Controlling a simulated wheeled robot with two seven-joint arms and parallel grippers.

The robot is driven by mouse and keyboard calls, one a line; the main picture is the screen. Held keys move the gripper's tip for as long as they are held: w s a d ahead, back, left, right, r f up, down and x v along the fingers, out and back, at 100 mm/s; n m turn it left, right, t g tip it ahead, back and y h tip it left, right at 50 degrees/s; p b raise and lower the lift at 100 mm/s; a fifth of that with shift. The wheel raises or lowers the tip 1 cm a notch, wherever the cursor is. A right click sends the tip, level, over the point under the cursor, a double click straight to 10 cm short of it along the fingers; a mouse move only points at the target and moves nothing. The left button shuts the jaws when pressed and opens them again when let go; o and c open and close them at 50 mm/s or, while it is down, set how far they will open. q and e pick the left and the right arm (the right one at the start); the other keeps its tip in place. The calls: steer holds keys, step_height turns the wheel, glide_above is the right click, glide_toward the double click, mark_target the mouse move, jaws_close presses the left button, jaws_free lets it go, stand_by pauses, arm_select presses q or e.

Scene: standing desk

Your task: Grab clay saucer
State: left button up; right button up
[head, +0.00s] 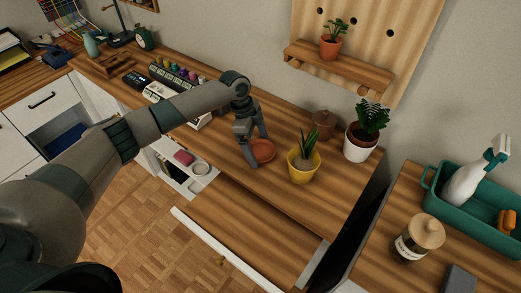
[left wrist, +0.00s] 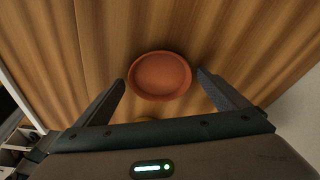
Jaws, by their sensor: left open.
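The clay saucer (head: 263,151) is a shallow round terracotta dish lying on the wooden desk. My left gripper (head: 252,150) is just over it in the head view and hides its left edge. In the left wrist view the saucer (left wrist: 160,76) is ahead of the open left gripper (left wrist: 160,90), lying between the lines of the two fingers, with a gap on each side. The gripper holds nothing. My right gripper is in neither view.
A yellow pot with a spiky plant (head: 303,166) stands just right of the saucer. A brown lidded pot (head: 323,125) and a white pot with a leafy plant (head: 362,143) stand behind. An open drawer (head: 195,174) is below the desk's front edge.

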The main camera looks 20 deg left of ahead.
mark_target(258, 152)
arm_select(q)
steer(key=shift+f, duration=0.15)
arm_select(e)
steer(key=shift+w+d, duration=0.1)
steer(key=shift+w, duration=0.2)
arm_select(q)
steer(key=c, duration=1.1)
steer(key=shift+c, duration=0.2)
steer(key=shift+w+r+b, duration=0.1)
steer(key=shift+r+b, duration=0.2)
steer(key=shift+r, duration=0.35)
step_height(258, 152, up, 9)
steer(key=b, duration=0.2)
steer(key=shift+f, duration=0.15)
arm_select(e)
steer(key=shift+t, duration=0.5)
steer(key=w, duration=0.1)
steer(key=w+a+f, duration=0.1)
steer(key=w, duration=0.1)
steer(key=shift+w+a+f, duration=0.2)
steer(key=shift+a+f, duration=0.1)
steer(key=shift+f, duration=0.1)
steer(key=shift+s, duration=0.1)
